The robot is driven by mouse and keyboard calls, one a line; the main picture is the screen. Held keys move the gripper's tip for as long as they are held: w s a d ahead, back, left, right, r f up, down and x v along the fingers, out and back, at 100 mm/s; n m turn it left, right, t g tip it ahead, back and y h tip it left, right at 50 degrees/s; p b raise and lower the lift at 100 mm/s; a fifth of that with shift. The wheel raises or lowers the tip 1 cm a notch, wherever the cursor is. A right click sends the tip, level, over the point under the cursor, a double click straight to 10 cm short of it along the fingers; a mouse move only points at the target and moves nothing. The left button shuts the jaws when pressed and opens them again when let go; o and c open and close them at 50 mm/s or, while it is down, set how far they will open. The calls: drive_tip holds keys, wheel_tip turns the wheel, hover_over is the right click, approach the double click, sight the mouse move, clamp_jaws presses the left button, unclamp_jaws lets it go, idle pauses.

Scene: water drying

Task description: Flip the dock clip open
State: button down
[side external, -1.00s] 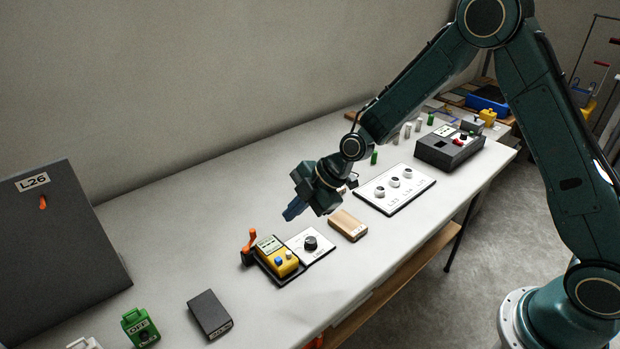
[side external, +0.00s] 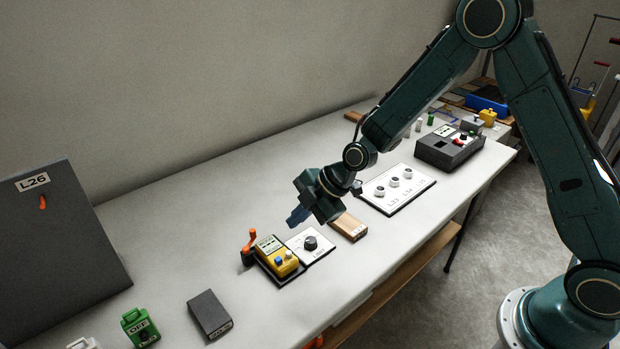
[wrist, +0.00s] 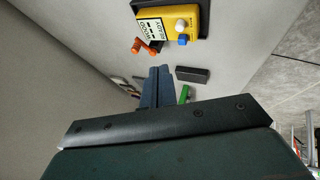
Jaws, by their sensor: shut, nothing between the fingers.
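The orange dock clip (side external: 249,241) stands up at the left end of the black dock that holds a yellow meter (side external: 267,244) with a blue and a white knob. In the wrist view the orange clip (wrist: 147,47) shows beside the display end of the yellow meter (wrist: 152,22). My gripper (side external: 297,216) is shut and empty, with blue fingers. It hangs above the bench, up and to the right of the clip and apart from it. The blue fingers also show in the wrist view (wrist: 157,76), just below the clip in the picture.
A white panel with a black dial (side external: 311,243) adjoins the dock. A tan block (side external: 349,227) lies to its right. A dark block (side external: 210,314) and a green OFF block (side external: 140,325) stand toward the front left. The bench behind the dock is clear.

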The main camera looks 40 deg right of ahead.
approach(253, 241)
drive_tip(key=f, duration=0.1)
drive_tip(key=s+a+f, duration=0.1)
drive_tip(key=s+f, duration=0.1)
drive_tip(key=shift+s+a+f, duration=0.1)
drive_tip(key=shift+a+f, duration=0.15)
drive_tip(key=shift+a, duration=0.1)
drive_tip(key=shift+w+a+f, duration=0.1)
drive_tip(key=shift+w+a, duration=0.05)
drive_tip(key=shift+w, duration=0.7)
drive_tip(key=shift+w+a, duration=0.15)
drive_tip(key=shift+w, duration=1.05)
